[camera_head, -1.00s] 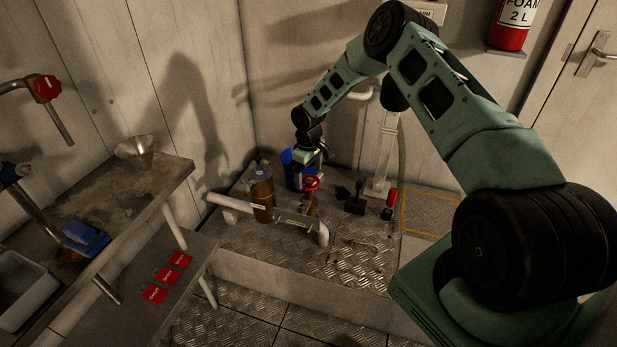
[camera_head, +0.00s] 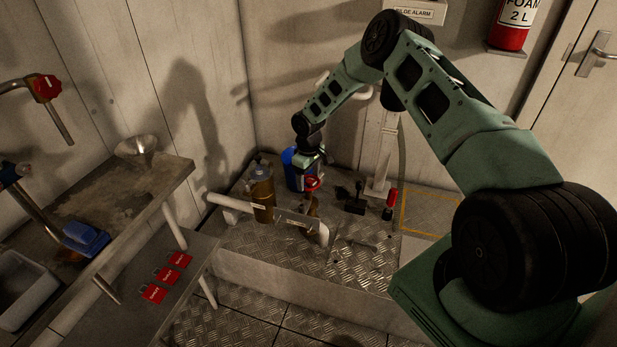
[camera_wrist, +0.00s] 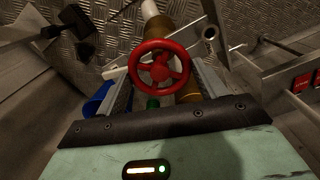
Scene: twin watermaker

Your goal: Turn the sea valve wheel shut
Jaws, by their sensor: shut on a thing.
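The red sea valve wheel (camera_head: 313,184) sits above the brass valve on the pale pipe, low against the back wall. The wrist view shows the round spoked wheel (camera_wrist: 158,67) close up. My gripper (camera_head: 311,172) reaches down to the wheel from above. In the wrist view the fingers of my gripper (camera_wrist: 163,82) lie on the wheel's left and right sides and are shut on it. The brass valve body (camera_wrist: 188,92) is partly hidden under the wheel.
A brass canister (camera_head: 263,200) stands left of the wheel, and a blue container (camera_head: 291,166) stands close behind it. A red-handled tool (camera_head: 390,204) and a black lever fitting (camera_head: 355,204) are to the right. Red tags (camera_head: 166,275) lie on the lower bench.

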